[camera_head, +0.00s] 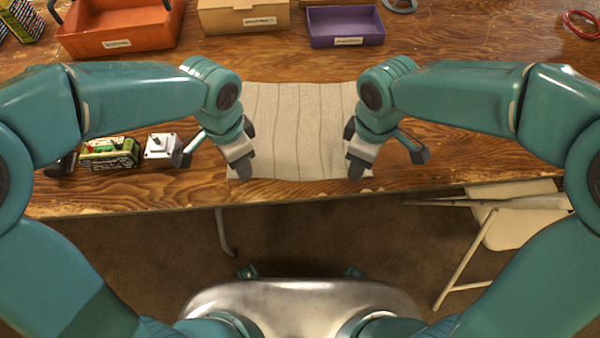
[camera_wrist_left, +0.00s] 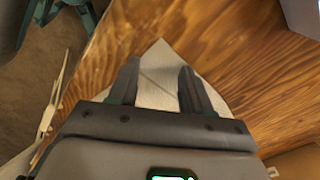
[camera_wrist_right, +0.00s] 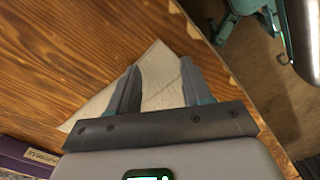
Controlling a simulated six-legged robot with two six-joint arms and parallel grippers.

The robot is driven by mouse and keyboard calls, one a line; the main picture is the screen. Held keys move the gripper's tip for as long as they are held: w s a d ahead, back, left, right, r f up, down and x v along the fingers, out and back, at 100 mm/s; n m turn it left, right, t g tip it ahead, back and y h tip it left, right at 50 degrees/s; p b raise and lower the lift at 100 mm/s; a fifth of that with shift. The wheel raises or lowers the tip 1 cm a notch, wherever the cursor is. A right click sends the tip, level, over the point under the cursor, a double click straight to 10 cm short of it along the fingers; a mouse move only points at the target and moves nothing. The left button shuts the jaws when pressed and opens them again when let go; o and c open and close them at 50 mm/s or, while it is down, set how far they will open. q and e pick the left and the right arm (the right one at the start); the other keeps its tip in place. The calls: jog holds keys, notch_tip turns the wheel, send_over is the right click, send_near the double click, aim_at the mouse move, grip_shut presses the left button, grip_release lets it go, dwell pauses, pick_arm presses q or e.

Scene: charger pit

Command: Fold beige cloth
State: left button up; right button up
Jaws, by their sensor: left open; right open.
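The beige cloth (camera_head: 295,130) lies flat and spread out on the wooden table, its near edge close to the table's front edge. My left gripper (camera_head: 243,172) is over the cloth's near left corner. In the left wrist view the open fingers (camera_wrist_left: 158,88) stand on either side of the cloth corner (camera_wrist_left: 158,65). My right gripper (camera_head: 357,172) is over the near right corner. In the right wrist view its open fingers (camera_wrist_right: 160,88) straddle the cloth corner (camera_wrist_right: 157,62). I cannot tell whether the fingers touch the cloth.
An orange bin (camera_head: 118,30), a cardboard box (camera_head: 243,18) and a purple bin (camera_head: 345,27) stand at the back. A green box (camera_head: 110,153) and a white device (camera_head: 160,146) lie left of the cloth. A red cable (camera_head: 582,24) lies far right. A folding chair (camera_head: 505,215) stands below the table.

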pick_arm(q)
jog(key=shift+f, duration=0.15)
pick_arm(e)
jog(key=shift+f, duration=0.15)
pick_arm(q)
grip_shut()
pick_arm(e)
grip_shut()
